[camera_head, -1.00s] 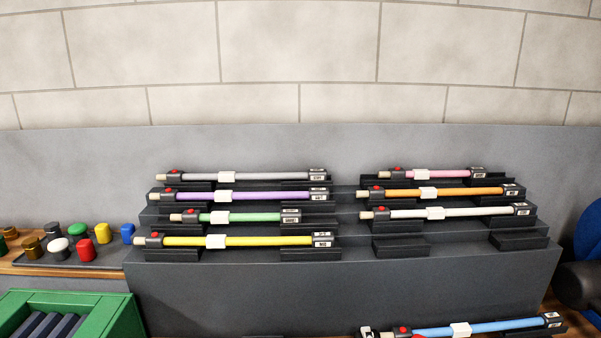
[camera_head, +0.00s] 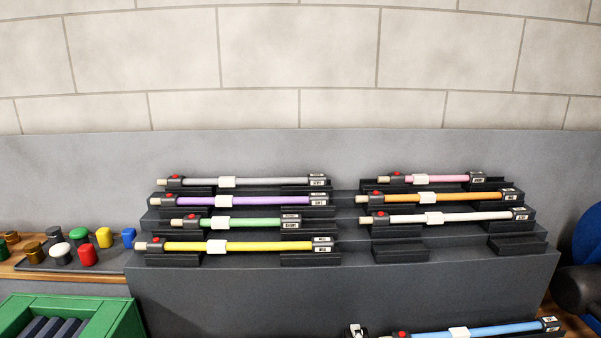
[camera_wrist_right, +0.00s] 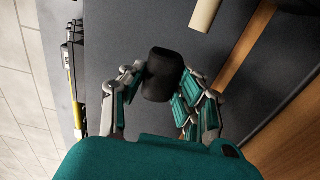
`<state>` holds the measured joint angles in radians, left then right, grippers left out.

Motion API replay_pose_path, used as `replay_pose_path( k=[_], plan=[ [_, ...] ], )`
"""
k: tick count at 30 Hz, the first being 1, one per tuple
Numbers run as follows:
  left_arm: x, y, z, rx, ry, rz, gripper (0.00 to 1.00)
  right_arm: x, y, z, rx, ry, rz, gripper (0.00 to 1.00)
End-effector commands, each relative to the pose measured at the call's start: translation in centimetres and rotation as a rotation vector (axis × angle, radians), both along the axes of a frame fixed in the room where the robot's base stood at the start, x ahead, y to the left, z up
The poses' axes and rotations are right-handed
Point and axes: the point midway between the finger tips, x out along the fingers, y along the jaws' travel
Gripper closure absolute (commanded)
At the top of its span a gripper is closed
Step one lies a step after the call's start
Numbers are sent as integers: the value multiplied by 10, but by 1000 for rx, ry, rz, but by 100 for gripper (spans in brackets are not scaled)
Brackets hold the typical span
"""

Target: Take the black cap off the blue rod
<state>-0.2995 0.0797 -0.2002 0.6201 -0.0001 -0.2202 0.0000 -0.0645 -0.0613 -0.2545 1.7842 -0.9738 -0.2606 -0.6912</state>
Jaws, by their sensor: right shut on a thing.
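The blue rod (camera_head: 490,330) lies at the bottom right in the head view, with a white sleeve and a dark collar with a red button; its lower left part is cut off by the frame. My right gripper (camera_head: 357,331) shows only as a small tip left of that collar. In the right wrist view my right gripper (camera_wrist_right: 160,92) is shut on the black cap (camera_wrist_right: 161,76), which sits between its fingers. A bare beige rod end (camera_wrist_right: 206,14) lies above the cap, with a gap between them. My left gripper is not in view.
A grey stepped rack (camera_head: 350,285) holds several coloured rods in dark cradles. At the left, several coloured caps stand on a dark tray (camera_head: 40,268). A green bin (camera_head: 105,318) is at the bottom left. One pair of cradles (camera_head: 400,252) on the rack is empty.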

Motion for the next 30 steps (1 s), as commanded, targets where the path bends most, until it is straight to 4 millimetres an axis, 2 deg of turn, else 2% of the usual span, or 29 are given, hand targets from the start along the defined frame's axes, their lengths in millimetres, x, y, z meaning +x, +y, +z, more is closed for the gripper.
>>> replay_pose_path(
  k=[1, 19, 30],
  plan=[
    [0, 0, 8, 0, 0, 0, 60, 0, 1, 9, 0, -1, 0, 100],
    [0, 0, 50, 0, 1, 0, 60, 0, 10, 55, 1, 0, 0, 100],
    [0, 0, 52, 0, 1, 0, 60, 0, 11, 58, 1, 0, 0, 100]
  ],
)
